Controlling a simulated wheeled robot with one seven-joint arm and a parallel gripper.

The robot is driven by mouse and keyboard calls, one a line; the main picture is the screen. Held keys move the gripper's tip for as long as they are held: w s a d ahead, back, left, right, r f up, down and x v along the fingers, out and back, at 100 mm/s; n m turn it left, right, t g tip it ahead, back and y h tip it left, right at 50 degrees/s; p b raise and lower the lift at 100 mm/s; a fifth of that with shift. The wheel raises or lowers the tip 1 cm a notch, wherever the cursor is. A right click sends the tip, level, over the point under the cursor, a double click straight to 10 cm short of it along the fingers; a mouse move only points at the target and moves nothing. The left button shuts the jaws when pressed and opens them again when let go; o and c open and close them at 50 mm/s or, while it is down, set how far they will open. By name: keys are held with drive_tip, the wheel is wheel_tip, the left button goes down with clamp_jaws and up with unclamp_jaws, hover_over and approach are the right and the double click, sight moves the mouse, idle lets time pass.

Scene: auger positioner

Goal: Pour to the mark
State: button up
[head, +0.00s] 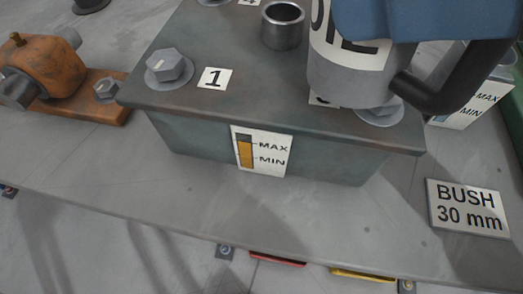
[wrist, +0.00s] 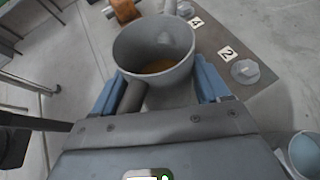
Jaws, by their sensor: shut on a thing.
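A grey oil can (head: 340,78) with a white "OIL" label is at the top right of the head view, in front of the lid's right part, and looks roughly upright. My gripper (head: 420,18) is shut on it, with blue fingers either side in the wrist view (wrist: 158,92). Amber oil (wrist: 160,65) lies in the can (wrist: 135,45). The grey housing (head: 200,135) has an open filler neck (head: 283,27) on its lid, left of the can.
Lid bolts include one by tag 1 (head: 166,67). An orange-brown part (head: 50,65) stands at left. A "BUSH 30 mm" plate (head: 468,208) lies at right. A second MAX/MIN label (head: 475,108) is behind the can's dark handle (head: 465,80). The bench front is mostly clear.

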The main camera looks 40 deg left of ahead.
drive_tip(key=shift+f+y+b, duration=0.6)
drive_tip(key=shift+f+b, duration=0.15)
drive_tip(key=shift+b, duration=0.85)
drive_tip(key=shift+a, duration=0.1)
drive_tip(key=shift+c, duration=0.6)
drive_tip(key=shift+r+p, duration=1.5)
drive_tip(key=shift+r, duration=1.6)
drive_tip(key=shift+w+r, duration=0.1)
